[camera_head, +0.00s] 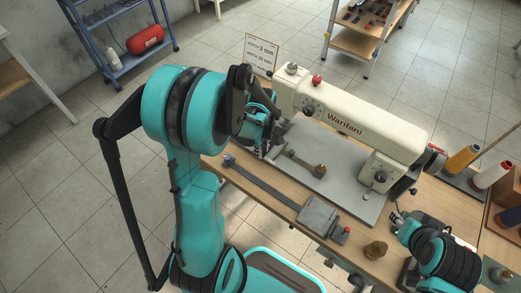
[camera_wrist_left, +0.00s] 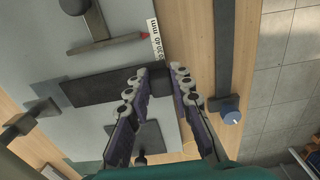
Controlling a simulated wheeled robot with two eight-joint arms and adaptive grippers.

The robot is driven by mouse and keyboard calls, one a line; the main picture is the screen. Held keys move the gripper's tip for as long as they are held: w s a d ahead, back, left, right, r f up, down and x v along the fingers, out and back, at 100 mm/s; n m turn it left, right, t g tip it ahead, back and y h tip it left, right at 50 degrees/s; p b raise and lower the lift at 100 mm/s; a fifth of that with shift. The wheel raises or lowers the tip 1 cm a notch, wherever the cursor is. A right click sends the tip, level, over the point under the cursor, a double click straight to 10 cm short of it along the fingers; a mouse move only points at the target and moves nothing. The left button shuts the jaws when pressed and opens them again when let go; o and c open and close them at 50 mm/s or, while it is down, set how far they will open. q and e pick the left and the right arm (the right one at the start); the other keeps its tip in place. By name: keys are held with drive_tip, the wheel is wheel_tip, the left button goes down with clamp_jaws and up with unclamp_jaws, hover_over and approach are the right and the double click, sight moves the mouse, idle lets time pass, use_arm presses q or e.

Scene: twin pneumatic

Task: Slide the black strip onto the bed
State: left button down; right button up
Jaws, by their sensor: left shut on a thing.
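The black strip (camera_wrist_left: 92,88) lies flat across the grey bed (camera_wrist_left: 90,130) in the left wrist view, its near end between my left fingers. My left gripper (camera_wrist_left: 158,76) is shut on that end near the bed's edge. In the head view my left gripper (camera_head: 264,150) is at the left end of the bed (camera_head: 345,195), below the cream sewing machine (camera_head: 345,115), and its arm hides most of the strip. My right gripper (camera_head: 399,220) is at the lower right, beside the bed; its finger opening is unclear.
A long dark rail (camera_head: 265,186) with a blue knob (camera_head: 228,160) and a grey block (camera_head: 318,215) runs along the wooden table. Thread spools (camera_head: 461,158) stand right.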

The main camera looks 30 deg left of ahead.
use_arm(q)
drive_tip(key=c, duration=1.3)
unclamp_jaws()
drive_tip(key=shift+o, duration=0.2)
drive_tip(key=shift+r, duration=0.1)
wheel_tip(320, 180, up, 12)
